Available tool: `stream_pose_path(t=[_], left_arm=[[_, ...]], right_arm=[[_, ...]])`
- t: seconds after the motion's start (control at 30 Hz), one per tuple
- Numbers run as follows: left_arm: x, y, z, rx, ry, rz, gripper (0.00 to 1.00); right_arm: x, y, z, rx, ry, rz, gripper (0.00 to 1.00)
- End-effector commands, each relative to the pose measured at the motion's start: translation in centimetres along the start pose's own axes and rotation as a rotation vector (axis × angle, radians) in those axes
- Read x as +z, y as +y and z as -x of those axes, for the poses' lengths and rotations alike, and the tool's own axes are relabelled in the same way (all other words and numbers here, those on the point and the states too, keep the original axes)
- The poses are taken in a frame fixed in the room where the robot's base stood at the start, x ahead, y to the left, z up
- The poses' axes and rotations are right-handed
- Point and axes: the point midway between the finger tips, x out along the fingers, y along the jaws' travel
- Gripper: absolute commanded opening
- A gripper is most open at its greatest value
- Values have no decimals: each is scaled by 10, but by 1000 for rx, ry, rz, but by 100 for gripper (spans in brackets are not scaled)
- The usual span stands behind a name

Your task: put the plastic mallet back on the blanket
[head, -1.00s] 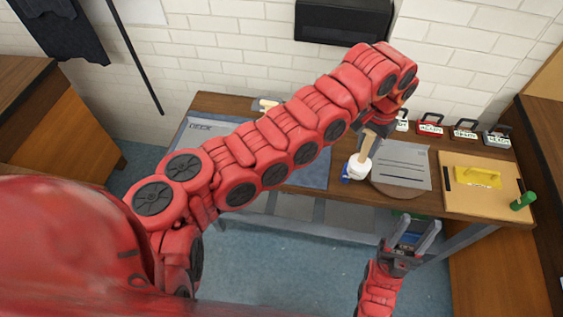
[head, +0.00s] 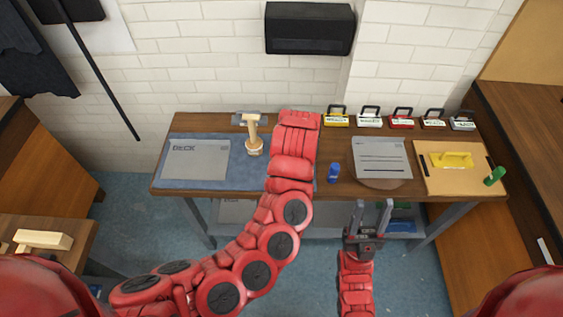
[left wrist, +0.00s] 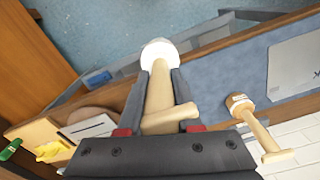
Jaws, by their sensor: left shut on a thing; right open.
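The plastic mallet (left wrist: 160,50) has a white head and a pale wooden handle. My left gripper (left wrist: 161,76) is shut on its handle in the left wrist view, with the head just beyond the fingertips. In the head view, my left arm hides this gripper and mallet. The blue-grey blanket (head: 215,181) lies on the left part of the table and also shows in the left wrist view (left wrist: 250,66). A second, wooden-looking mallet (head: 252,134) stands head down on the blanket. My right gripper (head: 373,208) is open and empty at the table's front edge.
A grey sheet marked DECK (head: 195,160) covers the blanket's left part. A blue container (head: 333,173) stands right of the blanket. Further right are a grey sheet (head: 382,157) on a round board and a tan board (head: 450,182) with a yellow tool. Several labelled boxes line the back.

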Motion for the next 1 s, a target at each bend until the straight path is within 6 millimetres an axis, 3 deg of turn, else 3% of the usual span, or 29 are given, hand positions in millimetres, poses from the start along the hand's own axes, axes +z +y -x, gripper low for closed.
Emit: stream_pose_path(t=[0.1,0.3,0.4,0.7,0.77,1.0], left_arm=[[-15,-15,-8,-9,-3,4,0],[-38,-28,-8,-11,-3,4,0],[-48,-28,-15,-9,8,-5,0],[-61,-39,-15,-10,-3,4,0],[-68,-39,-8,-5,-7,0,0],[-94,-54,-9,-12,-5,-4,0]], right_arm=[[3,-1,16,0,0,0,49],[5,-1,28,0,0,0,49],[9,-2,52,0,0,0,49],[17,-5,98,0,0,0,49],[14,-4,85,0,0,0,49],[13,-4,78,0,0,0,49]])
